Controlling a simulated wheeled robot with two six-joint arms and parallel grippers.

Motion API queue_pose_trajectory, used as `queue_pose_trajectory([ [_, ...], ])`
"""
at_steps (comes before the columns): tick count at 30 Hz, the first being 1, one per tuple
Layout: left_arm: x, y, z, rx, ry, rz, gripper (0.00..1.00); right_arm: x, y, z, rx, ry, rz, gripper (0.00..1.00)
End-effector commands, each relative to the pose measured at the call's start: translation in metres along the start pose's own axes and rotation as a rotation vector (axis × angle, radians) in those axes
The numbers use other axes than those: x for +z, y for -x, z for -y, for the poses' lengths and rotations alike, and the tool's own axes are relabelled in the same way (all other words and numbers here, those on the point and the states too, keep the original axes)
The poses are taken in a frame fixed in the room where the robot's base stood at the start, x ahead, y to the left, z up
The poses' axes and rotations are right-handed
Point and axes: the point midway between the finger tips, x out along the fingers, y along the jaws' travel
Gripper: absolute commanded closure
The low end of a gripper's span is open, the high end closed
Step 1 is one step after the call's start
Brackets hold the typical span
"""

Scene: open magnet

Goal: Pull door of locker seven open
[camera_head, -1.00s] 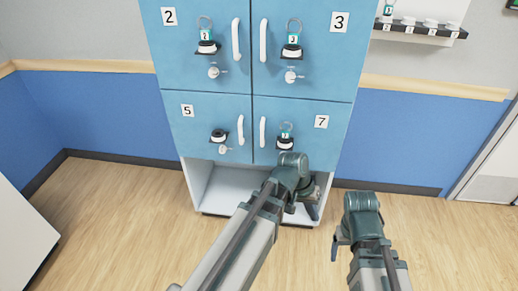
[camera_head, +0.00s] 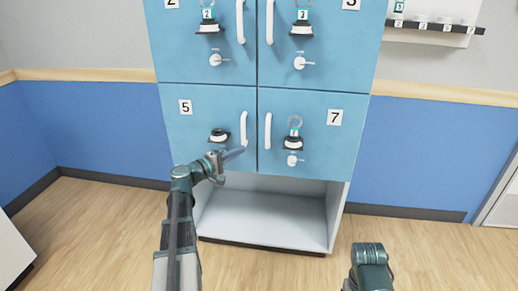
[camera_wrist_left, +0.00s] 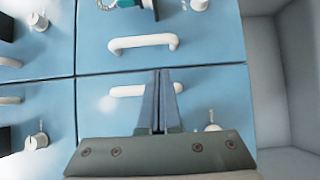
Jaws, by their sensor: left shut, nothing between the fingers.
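The door of locker seven (camera_head: 312,110) is a closed light blue panel at the lower right of the cabinet. Its white vertical handle (camera_head: 268,131) is near its left edge and also shows in the left wrist view (camera_wrist_left: 143,43). My left gripper (camera_head: 240,152) is shut and empty, its tips in front of the lower end of door five's handle (camera_head: 243,128), left of the door seven handle. In the left wrist view its fingers (camera_wrist_left: 161,100) overlap the door five handle; contact cannot be told. My right arm's end (camera_head: 370,262) is at the bottom; its fingers are not clear.
Door seven carries a ringed tag on a black holder (camera_head: 293,144) and a white knob (camera_head: 292,160). Doors two and three are above, closed. An open white compartment (camera_head: 265,215) lies below. The floor (camera_head: 110,225) at left is clear.

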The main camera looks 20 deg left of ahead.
Motion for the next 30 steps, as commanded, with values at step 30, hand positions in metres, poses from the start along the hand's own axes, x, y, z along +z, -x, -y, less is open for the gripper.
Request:
queue_pose_trajectory([
  [30,0.002,-0.101,0.000,-0.002,-0.001,0.004,1.00,0.000,0.001,0.000,0.000,0.000,0.000,0.22],
])
